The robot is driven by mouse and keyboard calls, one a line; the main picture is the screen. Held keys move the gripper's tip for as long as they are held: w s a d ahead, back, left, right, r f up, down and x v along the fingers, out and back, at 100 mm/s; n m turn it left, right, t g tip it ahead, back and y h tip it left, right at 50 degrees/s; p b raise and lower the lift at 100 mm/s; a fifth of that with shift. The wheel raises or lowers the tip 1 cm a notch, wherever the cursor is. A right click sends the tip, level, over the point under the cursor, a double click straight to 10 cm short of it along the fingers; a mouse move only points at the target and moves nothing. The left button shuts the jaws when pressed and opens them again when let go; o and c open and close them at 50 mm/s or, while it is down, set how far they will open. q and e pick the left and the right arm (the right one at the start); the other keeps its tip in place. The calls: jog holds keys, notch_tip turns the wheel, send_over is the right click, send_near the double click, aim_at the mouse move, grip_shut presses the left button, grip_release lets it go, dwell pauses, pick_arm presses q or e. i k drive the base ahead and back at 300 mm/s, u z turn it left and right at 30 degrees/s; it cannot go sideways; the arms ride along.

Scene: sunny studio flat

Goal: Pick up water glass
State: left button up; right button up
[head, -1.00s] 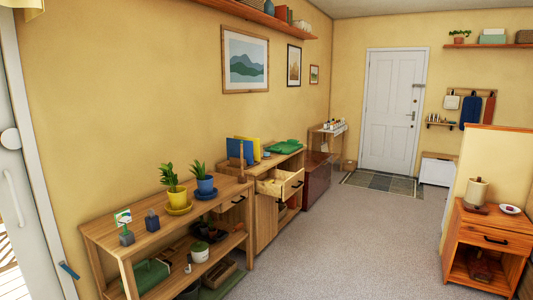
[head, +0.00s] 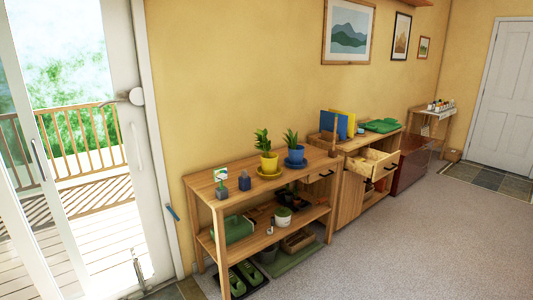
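I cannot make out a water glass in the head view. Neither of my grippers shows in this view. A wooden plant table (head: 212,184) stands against the yellow wall, with a yellow pot (head: 269,162) and a blue pot (head: 295,155) on its top. A small dark blue box (head: 244,181) and a small grey holder with a picture card (head: 221,189) stand near its left end.
A wooden cabinet (head: 349,198) with an open drawer (head: 375,165) stands beyond the table. A glass sliding door (head: 20,150) to a deck is at the left. The carpet (head: 430,245) at the right is clear.

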aim_at(361, 123)
jog(key=z, duration=0.3)
jog(key=k, duration=0.95)
jog(key=z, duration=1.15)
jog(key=i, duration=5.05)
jog(key=u, duration=0.05)
jog(key=i, duration=1.25)
jog(key=u, duration=0.7)
jog(key=i, duration=1.05)
jog(key=u, duration=1.6)
jog(key=i, duration=0.95)
jog(key=u, duration=0.9)
